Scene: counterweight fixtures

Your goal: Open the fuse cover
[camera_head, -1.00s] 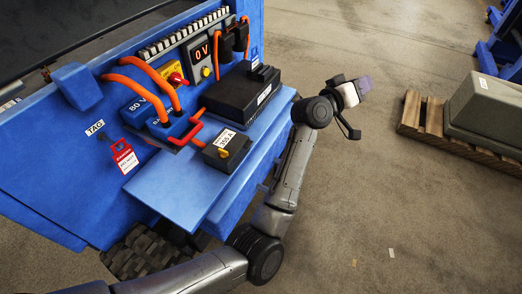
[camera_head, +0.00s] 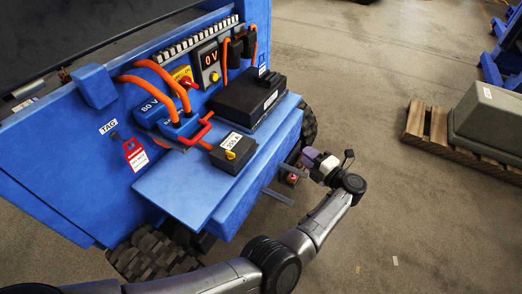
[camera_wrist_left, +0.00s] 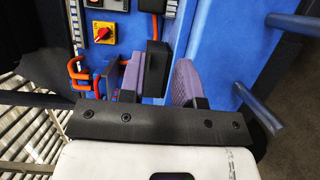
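A black box labelled with a rating in A and bearing a yellow knob (camera_head: 232,152) sits on the blue shelf in the head view. It looks like the fuse box, and its lid appears closed. My left gripper (camera_head: 308,157) is to the right of the shelf, beside the blue side wall and apart from the fuse box. In the left wrist view the purple fingers of this gripper (camera_wrist_left: 158,82) stand apart, with a black block (camera_wrist_left: 157,66) showing beyond the gap; I cannot tell which box that is. My right gripper is not in view.
A larger black box (camera_head: 247,100) stands behind the fuse box. A red handle (camera_head: 197,131), orange cables (camera_head: 150,76) and a 0 V display (camera_head: 209,58) are on the blue panel. A red tag (camera_head: 135,155) hangs left. A pallet (camera_head: 436,130) stands right on open floor.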

